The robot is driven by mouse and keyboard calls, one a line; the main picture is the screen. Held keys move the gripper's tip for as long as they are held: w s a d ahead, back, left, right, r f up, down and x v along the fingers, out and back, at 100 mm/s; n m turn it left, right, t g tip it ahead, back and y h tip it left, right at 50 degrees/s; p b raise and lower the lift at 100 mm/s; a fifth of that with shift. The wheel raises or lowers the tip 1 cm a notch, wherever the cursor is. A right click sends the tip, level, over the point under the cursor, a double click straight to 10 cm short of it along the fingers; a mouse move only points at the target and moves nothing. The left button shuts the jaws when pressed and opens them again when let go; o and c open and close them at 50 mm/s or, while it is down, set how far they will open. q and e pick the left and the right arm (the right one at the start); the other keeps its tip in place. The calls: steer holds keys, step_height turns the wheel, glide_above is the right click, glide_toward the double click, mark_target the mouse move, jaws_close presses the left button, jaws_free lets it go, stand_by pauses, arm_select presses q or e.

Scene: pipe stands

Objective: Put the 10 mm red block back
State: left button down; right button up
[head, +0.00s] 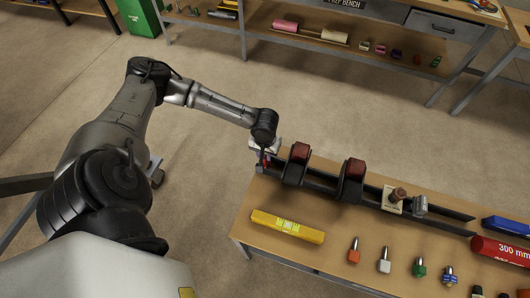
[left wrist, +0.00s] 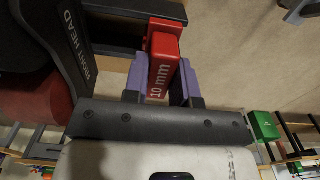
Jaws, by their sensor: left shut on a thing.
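The red block marked "10 mm" (left wrist: 162,75) is upright in the left wrist view, between the two purple fingers of my left gripper (left wrist: 160,82). The fingers are shut on it. In the head view my left gripper (head: 265,154) is at the left end of the dark rail (head: 325,186) on the wooden table, and only a sliver of red shows there. In the wrist view the block's far end is beside a dark bar end; I cannot tell whether they touch. My right gripper is not in view.
Two black stands with reddish-brown tops (head: 297,165) (head: 351,181) sit on the rail just right of my left gripper. A yellow level (head: 287,226), several coloured-handled tools and a red 300 mm cylinder (head: 500,250) lie on the table. A shelf bench stands behind.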

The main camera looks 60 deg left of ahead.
arm_select(q)
steer(key=shift+f+p, duration=0.3)
steer(key=shift+f, duration=0.1)
steer(key=c, duration=0.9)
jaws_free()
